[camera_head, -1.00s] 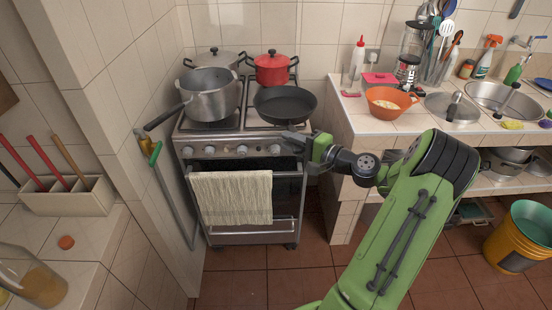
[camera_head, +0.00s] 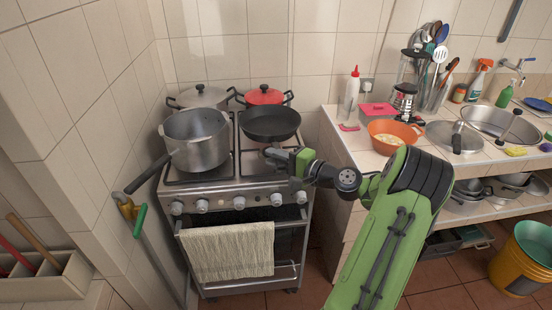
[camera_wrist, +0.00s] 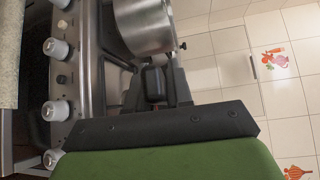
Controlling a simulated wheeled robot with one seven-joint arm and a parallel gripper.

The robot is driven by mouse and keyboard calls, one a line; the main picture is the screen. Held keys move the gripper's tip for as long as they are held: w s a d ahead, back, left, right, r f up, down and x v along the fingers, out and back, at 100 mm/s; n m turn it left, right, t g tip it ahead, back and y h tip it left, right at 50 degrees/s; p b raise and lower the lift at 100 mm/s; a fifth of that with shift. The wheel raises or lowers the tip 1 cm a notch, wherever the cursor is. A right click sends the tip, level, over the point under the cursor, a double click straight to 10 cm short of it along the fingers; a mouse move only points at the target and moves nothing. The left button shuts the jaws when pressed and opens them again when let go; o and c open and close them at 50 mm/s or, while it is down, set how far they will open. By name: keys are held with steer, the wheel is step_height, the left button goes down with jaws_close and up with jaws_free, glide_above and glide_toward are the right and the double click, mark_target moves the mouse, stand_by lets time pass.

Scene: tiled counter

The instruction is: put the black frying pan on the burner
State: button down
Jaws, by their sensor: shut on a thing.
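The black frying pan (camera_head: 270,124) is over the right side of the stove (camera_head: 182,207), in front of the red pot and covering its lower part. I cannot tell whether its base touches the grate. My gripper (camera_head: 274,156) is at the near side of the pan, shut on its handle, which is mostly hidden by the fingers. In the wrist view, a dark piece, apparently the handle (camera_wrist: 154,82), sits between the fingers. The front right burner area (camera_head: 256,165) shows below the pan, partly behind my gripper.
A large grey pot (camera_head: 197,140) stands at the front left, its handle sticking out left. A lidded grey pot (camera_head: 203,96) and the red pot (camera_head: 264,95) stand behind. A towel (camera_head: 230,250) hangs on the oven door. The counter at right holds an orange bowl (camera_head: 393,142).

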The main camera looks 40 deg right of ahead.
steer(key=shift+s+a+f+b, duration=0.1)
steer(key=shift+s+f+b, duration=0.1)
steer(key=shift+s+b, duration=0.2)
step_height(320, 180, down, 6)
steer(key=b, duration=0.5)
steer(key=shift+f+b, duration=0.55)
steer(key=shift+b, duration=0.05)
steer(key=c, duration=0.9)
jaws_free()
steer(key=shift+c, duration=0.2)
steer(key=p+v, duration=0.2)
steer(key=v, duration=1.3)
steer(key=shift+s, duration=0.35)
